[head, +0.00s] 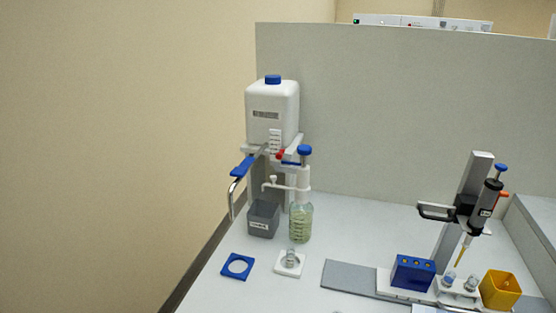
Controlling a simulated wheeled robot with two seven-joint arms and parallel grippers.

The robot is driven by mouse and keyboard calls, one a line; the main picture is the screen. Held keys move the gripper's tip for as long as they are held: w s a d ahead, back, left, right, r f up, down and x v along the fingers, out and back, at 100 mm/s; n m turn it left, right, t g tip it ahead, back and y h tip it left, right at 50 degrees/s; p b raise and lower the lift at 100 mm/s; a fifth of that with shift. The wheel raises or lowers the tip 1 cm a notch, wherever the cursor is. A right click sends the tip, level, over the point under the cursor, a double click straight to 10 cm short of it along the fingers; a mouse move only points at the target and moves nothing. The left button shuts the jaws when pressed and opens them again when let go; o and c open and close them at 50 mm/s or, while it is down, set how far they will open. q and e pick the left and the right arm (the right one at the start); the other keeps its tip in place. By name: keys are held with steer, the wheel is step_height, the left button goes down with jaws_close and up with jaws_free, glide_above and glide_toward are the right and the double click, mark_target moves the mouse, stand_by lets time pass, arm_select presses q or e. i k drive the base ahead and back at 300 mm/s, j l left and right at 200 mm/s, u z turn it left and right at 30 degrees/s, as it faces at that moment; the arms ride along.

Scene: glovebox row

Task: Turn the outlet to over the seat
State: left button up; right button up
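A bottle with pale green liquid (301,223) stands on the bench and carries a white dispenser head with a blue knob (305,150). The dispenser's thin white outlet arm (283,187) points left, with its tip above a grey open bin (263,219). A white square seat (291,270) in front of the bottle has a small clear vessel (290,256) on it. A blue square plate with a round hole (237,275) lies to its left. The outlet tip is not above either one. Neither of my grippers is in view.
A white canister (267,110) on a raised shelf has a blue lever and curved metal pipe (233,196) hanging left of the bin. At right are a pipette stand (470,190), a blue block (413,272) and a yellow cup (500,290). A grey partition (380,120) closes the back.

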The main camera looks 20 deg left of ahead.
mark_target(273, 178)
steer(key=i+l, duration=0.1)
steer(key=l, duration=0.6)
steer(key=i+l+u, duration=0.1)
steer(key=l, duration=0.55)
